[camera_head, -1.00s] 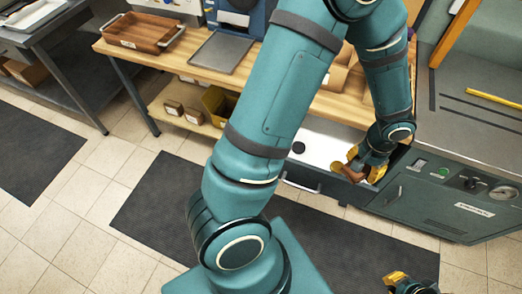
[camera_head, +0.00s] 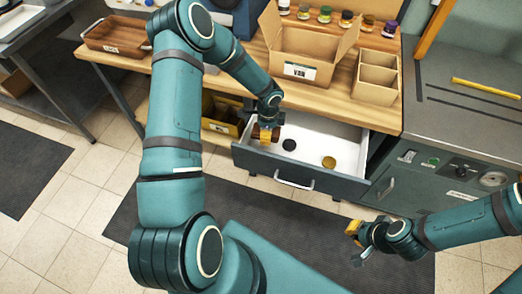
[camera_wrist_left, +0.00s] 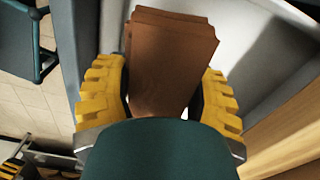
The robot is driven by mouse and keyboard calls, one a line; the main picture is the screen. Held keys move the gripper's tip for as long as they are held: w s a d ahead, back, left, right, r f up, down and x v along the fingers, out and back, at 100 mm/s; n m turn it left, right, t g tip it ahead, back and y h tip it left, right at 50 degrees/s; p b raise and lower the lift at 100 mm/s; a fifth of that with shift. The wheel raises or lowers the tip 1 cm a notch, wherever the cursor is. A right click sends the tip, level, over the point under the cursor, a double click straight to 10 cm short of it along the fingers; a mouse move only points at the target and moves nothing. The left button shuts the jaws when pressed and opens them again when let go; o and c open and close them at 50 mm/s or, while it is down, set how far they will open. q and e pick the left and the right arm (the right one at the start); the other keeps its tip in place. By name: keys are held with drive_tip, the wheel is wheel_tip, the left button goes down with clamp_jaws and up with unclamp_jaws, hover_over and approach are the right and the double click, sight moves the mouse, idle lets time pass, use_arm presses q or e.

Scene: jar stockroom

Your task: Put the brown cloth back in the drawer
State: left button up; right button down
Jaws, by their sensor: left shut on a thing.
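The brown cloth (camera_wrist_left: 170,60) is a folded stack between the yellow-padded fingers of my left gripper (camera_wrist_left: 160,100) in the left wrist view. In the head view my left gripper (camera_head: 265,133) is shut on it at the left end of the open drawer (camera_head: 300,182). The cloth is small there and partly hidden by the fingers. I cannot tell whether it touches the drawer floor. The drawer has a white inside and a grey front with a handle. My right gripper (camera_head: 356,244) is in front of the drawer, low and empty, its fingers apart.
An open carton (camera_head: 297,70), a divided box (camera_head: 376,78) and several jars stand on the wooden bench. A grey machine (camera_head: 440,170) stands at the right.

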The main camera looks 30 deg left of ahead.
use_arm(q)
drive_tip(key=shift+w+a+f+m, duration=0.15)
drive_tip(key=shift+a+f+m, duration=0.55)
drive_tip(key=shift+a+f, duration=0.2)
drive_tip(key=b, duration=0.1)
hover_over(263, 147)
drive_tip(key=s, duration=0.1)
drive_tip(key=f, duration=0.6)
drive_tip(key=shift+s+d+f, duration=0.2)
drive_tip(key=shift+d+f, duration=0.1)
drive_tip(key=shift+d, duration=0.05)
drive_tip(key=shift+f+b, duration=0.4)
drive_tip(key=shift+f, duration=1.45)
drive_tip(key=shift+f, duration=0.1)
drive_tip(key=o, duration=1.2)
drive_tip(key=shift+c, duration=0.2)
wheel_tip(263, 147, up, 12)
drive_tip(key=shift+r+p, duration=0.15)
drive_tip(key=shift+p, duration=0.9)
